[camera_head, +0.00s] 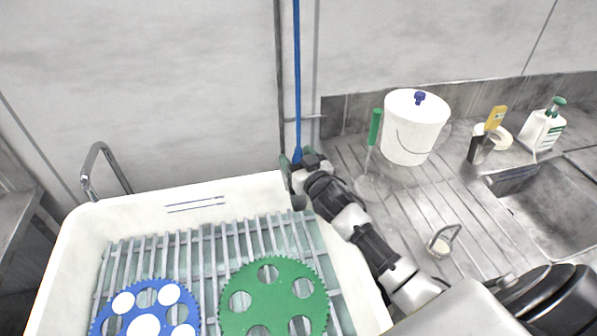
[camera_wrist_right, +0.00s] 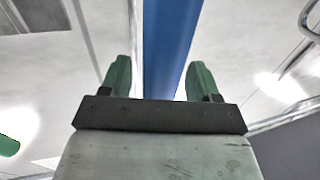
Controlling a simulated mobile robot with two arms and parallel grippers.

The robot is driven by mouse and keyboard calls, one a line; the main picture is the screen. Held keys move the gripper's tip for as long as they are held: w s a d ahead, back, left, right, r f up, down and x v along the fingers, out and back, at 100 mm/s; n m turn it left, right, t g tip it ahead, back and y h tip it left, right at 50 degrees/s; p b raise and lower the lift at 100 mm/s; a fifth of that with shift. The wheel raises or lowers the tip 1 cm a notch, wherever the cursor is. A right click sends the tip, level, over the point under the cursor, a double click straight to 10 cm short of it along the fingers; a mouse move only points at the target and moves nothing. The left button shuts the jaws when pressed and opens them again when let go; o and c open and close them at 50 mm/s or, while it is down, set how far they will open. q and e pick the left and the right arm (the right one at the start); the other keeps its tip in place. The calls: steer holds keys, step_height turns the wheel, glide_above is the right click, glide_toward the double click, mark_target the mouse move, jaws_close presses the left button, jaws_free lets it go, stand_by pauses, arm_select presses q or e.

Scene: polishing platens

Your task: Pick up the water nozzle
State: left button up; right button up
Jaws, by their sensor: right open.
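The water nozzle's blue hose or stem (camera_head: 297,80) hangs upright along the wall above the white basin's back right corner. Its lower end is at my right gripper (camera_head: 292,160), which partly hides it. In the right wrist view the blue length (camera_wrist_right: 170,45) stands between the two green fingertips of my right gripper (camera_wrist_right: 160,80). The fingers are apart, with a visible gap to the blue on each side. My left gripper is in no view.
The white basin (camera_head: 75,235) holds a slatted rack, a green disc (camera_head: 267,305) and a blue disc (camera_head: 155,297). A metal tap (camera_head: 100,160) stands at left. On the right drainboard are a white bucket (camera_head: 408,135), a green-handled tool (camera_head: 375,130) and a soap bottle (camera_head: 543,130).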

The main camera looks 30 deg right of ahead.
steer(key=shift+w, duration=0.65)
steer(key=c, duration=1)
step_height(320, 180, up, 33)
steer(key=p, duration=1.9)
steer(key=shift+p, duration=0.35)
steer(key=shift+s, duration=0.1)
steer(key=s+d, duration=0.3)
steer(key=d, duration=1)
steer(key=s+d, duration=0.4)
steer(key=d, duration=0.9)
steer(key=shift+d, duration=0.35)
